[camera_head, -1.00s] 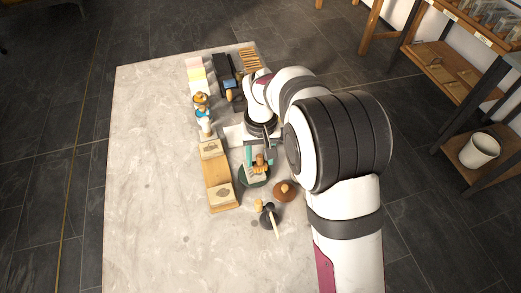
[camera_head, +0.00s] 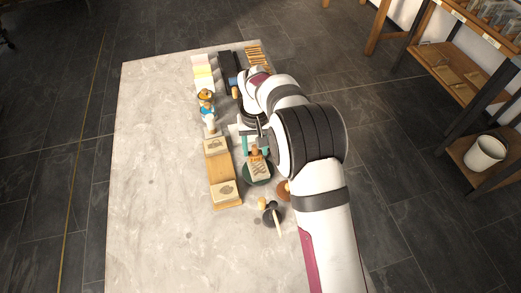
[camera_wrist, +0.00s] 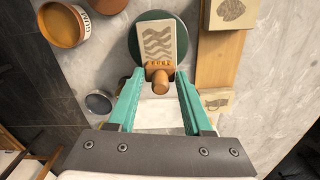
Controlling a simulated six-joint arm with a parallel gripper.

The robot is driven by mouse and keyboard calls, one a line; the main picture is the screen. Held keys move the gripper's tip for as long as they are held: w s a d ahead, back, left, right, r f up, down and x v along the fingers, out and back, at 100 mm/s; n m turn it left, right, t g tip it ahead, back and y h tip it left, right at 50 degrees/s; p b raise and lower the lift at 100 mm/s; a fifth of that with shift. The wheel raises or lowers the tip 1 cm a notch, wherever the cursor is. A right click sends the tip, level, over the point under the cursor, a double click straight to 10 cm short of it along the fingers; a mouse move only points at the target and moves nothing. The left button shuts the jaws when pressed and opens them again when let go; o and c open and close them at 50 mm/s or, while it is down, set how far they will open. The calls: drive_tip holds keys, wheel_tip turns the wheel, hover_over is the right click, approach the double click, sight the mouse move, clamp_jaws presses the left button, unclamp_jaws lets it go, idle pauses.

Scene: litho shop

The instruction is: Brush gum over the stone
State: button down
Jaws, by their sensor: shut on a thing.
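A pale stone (camera_wrist: 158,42) with dark wavy bands lies on a dark green disc (camera_wrist: 137,41); the stone also shows in the head view (camera_head: 259,172). My gripper (camera_wrist: 161,78) is shut on the wooden handle of a brush (camera_wrist: 159,86), which also shows in the head view (camera_head: 256,155). The brush's dotted wooden head is at the stone's edge nearest my gripper in the wrist view. Its bristles are hidden, so contact with the stone cannot be told. An orange-brown pot (camera_wrist: 62,27) with a label stands to the left in the wrist view.
A wooden board (camera_head: 221,173) with two patterned stones lies left of the disc. A dark bowl (camera_head: 271,215) with a pale-handled tool is below it. A small grey cup (camera_wrist: 98,103) stands near the left finger. The table's left side is clear.

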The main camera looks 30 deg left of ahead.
drive_tip(key=s+d, duration=0.3)
drive_tip(key=shift+s+d, duration=0.15)
drive_tip(key=shift+d, duration=0.1)
drive_tip(key=shift+s+d, duration=0.1)
drive_tip(key=shift+s, duration=0.2)
drive_tip(key=shift+w+a, duration=0.1)
drive_tip(key=shift+a, duration=0.5)
drive_tip(key=shift+w+a, duration=1.55)
drive_tip(key=shift+a, duration=0.05)
drive_tip(key=shift+s+d, duration=1.95)
drive_tip(key=shift+w+d, duration=0.25)
drive_tip(key=shift+w, duration=0.1)
drive_tip(key=shift+w+a, duration=1.8)
drive_tip(key=shift+w, duration=0.1)
drive_tip(key=shift+w+d, duration=0.25)
drive_tip(key=shift+w, duration=0.05)
drive_tip(key=shift+d, duration=0.25)
drive_tip(key=shift+s+d, duration=1.6)
drive_tip(key=shift+s, duration=0.05)
drive_tip(key=shift+s+d+r, duration=0.1)
drive_tip(key=shift+r, duration=0.1)
wheel_tip(320, 180, up, 8)
drive_tip(key=shift+f, duration=0.15)
